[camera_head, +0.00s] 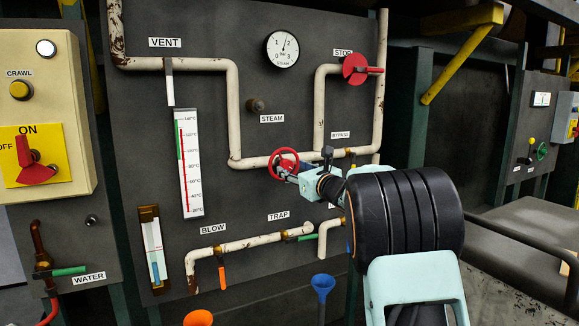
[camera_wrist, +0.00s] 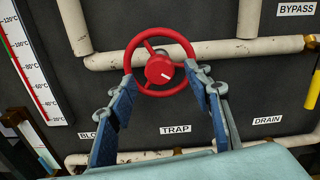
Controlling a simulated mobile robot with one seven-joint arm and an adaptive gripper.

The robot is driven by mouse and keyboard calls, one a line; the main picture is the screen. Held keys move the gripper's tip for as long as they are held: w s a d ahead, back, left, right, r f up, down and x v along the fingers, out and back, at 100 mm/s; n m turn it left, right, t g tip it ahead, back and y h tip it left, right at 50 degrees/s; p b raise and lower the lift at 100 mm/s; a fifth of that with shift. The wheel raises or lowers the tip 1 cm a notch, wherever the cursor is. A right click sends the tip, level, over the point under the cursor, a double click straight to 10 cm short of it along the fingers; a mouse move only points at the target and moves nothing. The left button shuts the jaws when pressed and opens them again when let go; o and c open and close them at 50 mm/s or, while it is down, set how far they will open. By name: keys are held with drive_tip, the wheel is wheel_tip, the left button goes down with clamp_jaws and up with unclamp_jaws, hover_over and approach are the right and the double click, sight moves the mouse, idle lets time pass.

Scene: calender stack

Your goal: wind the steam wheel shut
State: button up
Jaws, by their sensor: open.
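The red steam wheel (camera_head: 283,158) is mounted in front of the cream pipe on the dark panel. In the wrist view the wheel (camera_wrist: 160,69) faces me, with a round hub, thin spokes and a small white mark on the hub. My gripper (camera_head: 299,177) is at the wheel and partly hides its lower right side. In the wrist view its two blue-padded fingers (camera_wrist: 163,88) stand wide apart, one at each lower side of the rim. The gripper is open. I cannot tell whether the fingers touch the rim.
A STEAM label (camera_head: 271,118) and a bare stem (camera_head: 255,105) sit above the wheel. A red STOP handle (camera_head: 356,69) is at upper right. A gauge (camera_head: 282,49) is at the top. Pipes with the TRAP valve (camera_head: 287,234) run below. A thermometer (camera_head: 187,162) is left.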

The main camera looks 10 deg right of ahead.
sight(285, 164)
drive_tip(key=shift+x, duration=1.45)
drive_tip(key=shift+c, duration=0.5)
drive_tip(key=c, duration=1)
